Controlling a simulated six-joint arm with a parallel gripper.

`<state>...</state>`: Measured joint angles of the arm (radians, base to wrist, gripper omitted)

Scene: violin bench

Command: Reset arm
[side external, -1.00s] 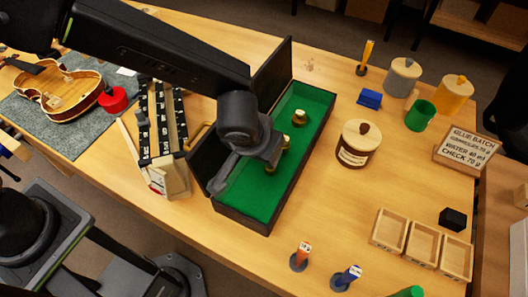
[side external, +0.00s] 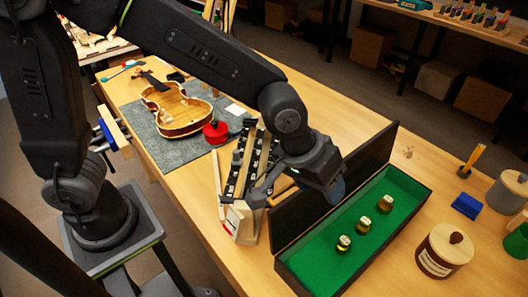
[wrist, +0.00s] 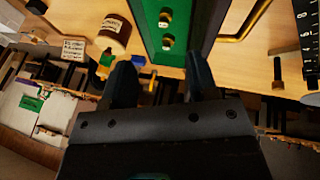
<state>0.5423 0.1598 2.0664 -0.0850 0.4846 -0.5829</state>
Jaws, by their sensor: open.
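My gripper (side external: 295,196) is open and empty, with its fingers spread above the near-left side of the open box and the black-slotted rack. In the wrist view, the two dark fingers (wrist: 160,72) stand apart with nothing between them. The long dark box (side external: 310,270) has a green lining and a raised lid along its left side. Three brass weights stand in a row on the lining: a near one (side external: 344,243), a middle one (side external: 363,225) and a far one (side external: 385,204). Two of them show in the wrist view.
The rack (side external: 238,217) stands close left of the box. A violin body (side external: 178,107) lies on a grey mat (side external: 153,146), with a red round object (side external: 216,132) beside it. A lidded jar (side external: 444,252) and a blue block (side external: 467,206) stand to the right.

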